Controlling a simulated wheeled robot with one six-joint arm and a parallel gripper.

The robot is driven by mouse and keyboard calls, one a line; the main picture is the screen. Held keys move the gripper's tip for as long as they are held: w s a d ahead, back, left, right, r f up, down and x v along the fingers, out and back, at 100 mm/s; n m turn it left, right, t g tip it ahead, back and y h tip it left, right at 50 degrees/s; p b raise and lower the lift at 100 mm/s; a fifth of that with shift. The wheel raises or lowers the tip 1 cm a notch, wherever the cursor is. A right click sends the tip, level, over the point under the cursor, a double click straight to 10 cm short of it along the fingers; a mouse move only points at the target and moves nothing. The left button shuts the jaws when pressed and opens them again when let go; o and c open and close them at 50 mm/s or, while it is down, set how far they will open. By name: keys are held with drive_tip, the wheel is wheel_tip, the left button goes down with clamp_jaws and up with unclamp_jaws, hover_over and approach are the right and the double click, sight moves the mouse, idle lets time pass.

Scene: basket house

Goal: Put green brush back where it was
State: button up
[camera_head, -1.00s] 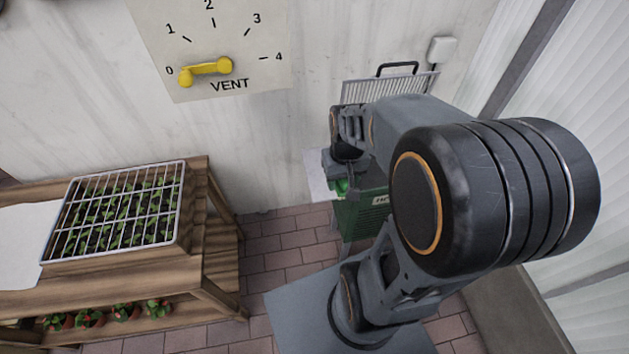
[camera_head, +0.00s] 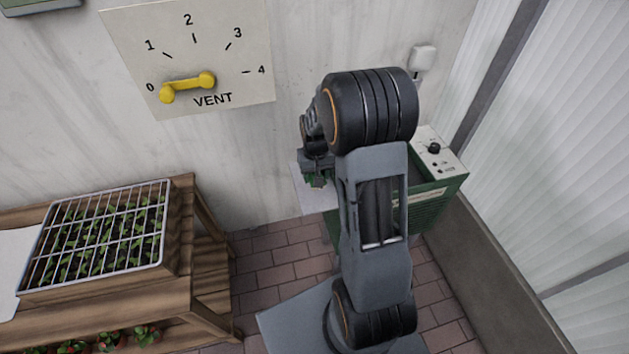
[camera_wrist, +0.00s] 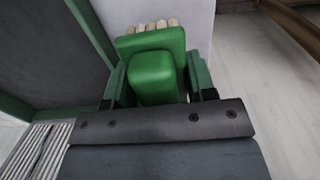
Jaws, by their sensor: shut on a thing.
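The green brush (camera_wrist: 155,72) is in my gripper (camera_wrist: 158,85) in the wrist view. Its pale bristles show at the far end, and a finger is on each side of its green body. A white surface (camera_wrist: 186,22) lies beyond the bristles; I cannot tell whether they touch it. In the head view my gripper (camera_head: 318,178) is beside the green box (camera_head: 438,190), at its left, over a pale ledge (camera_head: 316,198). Only a little green of the brush shows there. My arm hides part of the box.
The box has a control panel with a black knob (camera_head: 434,147). A slatted grille (camera_wrist: 38,150) shows at lower left in the wrist view. A wooden bench (camera_head: 180,290) with a wire-covered seedling tray (camera_head: 22,275) stands left. The yellow vent lever (camera_head: 188,87) is on the wall.

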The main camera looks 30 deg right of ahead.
drive_tip(key=shift+w+f, duration=0.3)
drive_tip(key=shift+f, duration=1.5)
drive_tip(key=shift+f+b, duration=0.2)
drive_tip(key=shift+b, duration=0.1)
drive_tip(key=o, duration=0.9)
drive_tip(key=shift+r, duration=0.1)
